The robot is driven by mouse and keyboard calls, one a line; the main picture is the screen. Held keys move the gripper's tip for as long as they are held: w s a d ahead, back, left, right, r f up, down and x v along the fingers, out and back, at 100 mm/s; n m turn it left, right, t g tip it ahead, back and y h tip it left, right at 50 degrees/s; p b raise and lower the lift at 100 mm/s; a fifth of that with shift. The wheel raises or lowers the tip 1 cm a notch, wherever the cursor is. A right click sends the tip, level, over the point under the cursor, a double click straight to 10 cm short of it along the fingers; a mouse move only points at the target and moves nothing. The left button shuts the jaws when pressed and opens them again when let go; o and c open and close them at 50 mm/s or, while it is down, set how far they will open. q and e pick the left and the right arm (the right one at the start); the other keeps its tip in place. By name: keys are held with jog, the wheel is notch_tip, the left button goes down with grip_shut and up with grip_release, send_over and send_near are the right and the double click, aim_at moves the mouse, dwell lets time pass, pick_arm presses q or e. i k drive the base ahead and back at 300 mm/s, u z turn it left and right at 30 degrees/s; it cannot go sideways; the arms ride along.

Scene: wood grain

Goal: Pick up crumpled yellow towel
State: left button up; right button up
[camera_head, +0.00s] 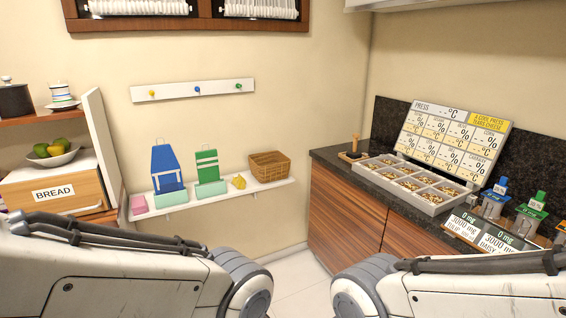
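A small yellow item (239,182), which looks like the crumpled yellow towel, lies on the white wall shelf (225,197). It sits between the green striped towel (207,167) on its left and a wicker basket (269,166) on its right. Nothing of mine touches it. Only the white and grey links of my two arms show, at the lower left and lower right. Neither gripper is in the picture, so their fingers and anything in them are hidden.
A white peg rail (193,90) is above. At left is a bread box (54,192); at right a dark counter holds a compartment tray (411,187). Floor between is clear.

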aim_at(239, 182)
jog(key=i, duration=3.1)
jog(key=u, duration=1.05)
